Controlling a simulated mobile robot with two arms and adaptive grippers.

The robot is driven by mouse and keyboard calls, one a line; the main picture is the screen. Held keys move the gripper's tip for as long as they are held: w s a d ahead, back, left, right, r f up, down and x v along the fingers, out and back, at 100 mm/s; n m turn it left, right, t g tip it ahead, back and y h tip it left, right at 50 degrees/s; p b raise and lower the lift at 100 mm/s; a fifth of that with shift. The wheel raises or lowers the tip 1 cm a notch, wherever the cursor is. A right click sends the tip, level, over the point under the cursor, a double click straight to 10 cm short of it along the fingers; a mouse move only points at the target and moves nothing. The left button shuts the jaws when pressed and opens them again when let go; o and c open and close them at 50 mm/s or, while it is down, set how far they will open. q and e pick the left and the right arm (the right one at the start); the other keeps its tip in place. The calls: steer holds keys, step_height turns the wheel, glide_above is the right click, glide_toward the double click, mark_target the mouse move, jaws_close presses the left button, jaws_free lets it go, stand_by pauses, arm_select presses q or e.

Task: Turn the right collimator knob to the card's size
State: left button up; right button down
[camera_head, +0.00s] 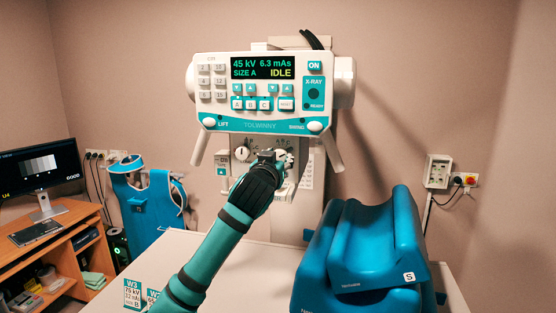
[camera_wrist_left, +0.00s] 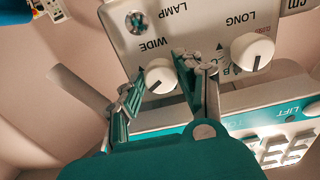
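The right collimator knob, marked WIDE, is a round white knob (camera_wrist_left: 160,76) with a dark pointer line, seen upside down in the left wrist view. My left gripper (camera_wrist_left: 160,80) reaches it, one finger on each side; whether the fingers press on it I cannot tell. In the head view my left gripper (camera_head: 273,158) hides most of this knob. The other knob (camera_wrist_left: 252,52), marked LONG, is free; it also shows in the head view (camera_head: 242,154). A W3 card (camera_head: 132,294) lies at the lower left, reading 75 kV, 32 mAs and apparently B. My right gripper is out of view.
The control panel (camera_head: 262,126) above the knobs reads 45 kV, 6.3 mAs, SIZE A, IDLE. A second card (camera_head: 152,297) is partly covered by my arm. Blue cushions (camera_head: 372,240) stand on the white table at right. A monitor desk (camera_head: 60,250) is at left.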

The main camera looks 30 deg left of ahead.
arm_select(q)
steer(key=c, duration=0.6)
steer(key=shift+o, duration=0.2)
steer(key=n+b, duration=0.2)
steer(key=shift+d+f+n, duration=0.1)
steer(key=shift+f+n, duration=0.05)
steer(key=shift+n, duration=0.15)
steer(key=n+b, duration=0.1)
steer(key=n, duration=0.2)
steer(key=shift+n, duration=0.3)
steer(key=n, duration=0.4)
steer(key=shift+d+n, duration=0.1)
steer(key=shift+n, duration=0.2)
steer(key=shift+r+n, duration=0.2)
steer(key=shift+n, duration=2)
